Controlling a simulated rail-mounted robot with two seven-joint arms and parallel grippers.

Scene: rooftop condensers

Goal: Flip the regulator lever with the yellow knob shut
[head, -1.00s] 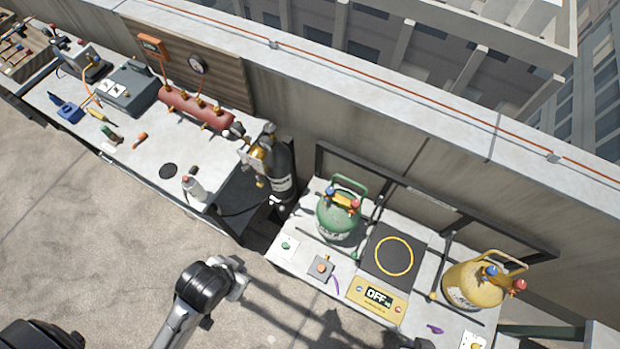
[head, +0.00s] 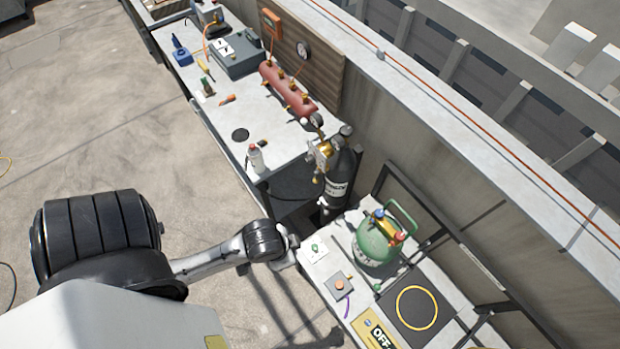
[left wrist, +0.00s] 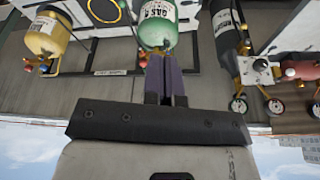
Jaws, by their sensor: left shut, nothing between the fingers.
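A brass regulator (head: 325,150) with a gauge sits on top of the black gas cylinder (head: 341,175), beyond the left bench's near end. I cannot make out a lever with a yellow knob or its position. In the left wrist view, which looks upside down, the regulator (left wrist: 260,70) with hanging gauges is at right beside the black cylinder (left wrist: 229,38). My left gripper (left wrist: 166,62) is shut and empty, its fingers in front of the green cylinder's lower picture edge and apart from the regulator. In the head view my left arm ends near the right bench; its fingers are not distinct.
A red manifold (head: 287,92) and grey case (head: 238,57) are on the left bench. A parapet (head: 440,125) runs behind. Open floor lies left.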

